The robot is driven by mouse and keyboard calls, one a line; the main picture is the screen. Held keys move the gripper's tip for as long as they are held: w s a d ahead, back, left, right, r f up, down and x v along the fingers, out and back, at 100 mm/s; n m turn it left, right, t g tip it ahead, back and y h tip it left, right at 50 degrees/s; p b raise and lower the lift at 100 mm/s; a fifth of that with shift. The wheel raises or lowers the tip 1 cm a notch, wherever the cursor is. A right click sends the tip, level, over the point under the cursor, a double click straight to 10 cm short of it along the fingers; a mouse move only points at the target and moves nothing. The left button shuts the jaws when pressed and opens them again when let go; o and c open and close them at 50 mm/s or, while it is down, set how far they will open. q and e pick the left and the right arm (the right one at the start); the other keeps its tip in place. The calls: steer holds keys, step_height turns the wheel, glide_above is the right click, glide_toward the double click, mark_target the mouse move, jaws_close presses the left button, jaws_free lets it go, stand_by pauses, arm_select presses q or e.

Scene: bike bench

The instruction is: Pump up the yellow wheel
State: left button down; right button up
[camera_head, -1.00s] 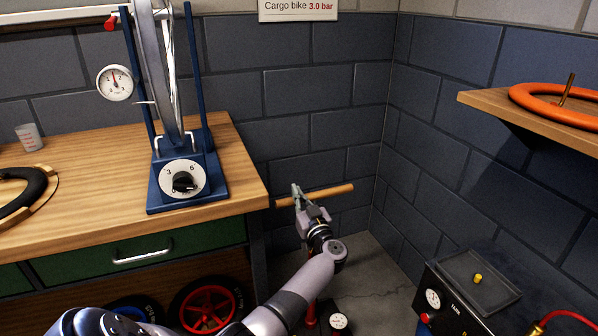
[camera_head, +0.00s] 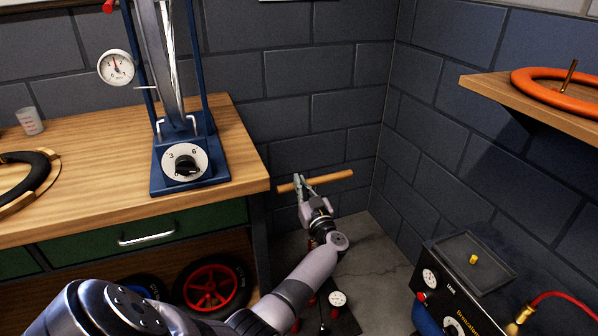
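My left gripper (camera_head: 301,185) is at a wooden crossbar handle (camera_head: 332,178) beside the bench's right end. Its fingers reach up around the bar left of its middle and look shut on it. Below, a small white gauge (camera_head: 338,299) and red parts sit on the floor, partly hidden by my arm. A wheel (camera_head: 165,60) stands upright in a blue stand (camera_head: 190,178) on the bench, its top cut off. No yellow rim or tyre shows on it. A white gauge (camera_head: 116,68) is beside the wheel. My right gripper is not in view.
A black compressor-like unit (camera_head: 455,295) with a red hose (camera_head: 560,297) stands at lower right. An orange tyre (camera_head: 545,92) lies on a wall shelf (camera_head: 490,92). A red wheel (camera_head: 210,290) is under the wooden bench (camera_head: 90,150). A black tyre (camera_head: 30,175) lies on it.

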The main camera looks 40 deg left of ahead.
arm_select(q)
steer(key=v, duration=1)
steer(key=shift+s+d, duration=0.15)
steer(key=shift+d, duration=0.2)
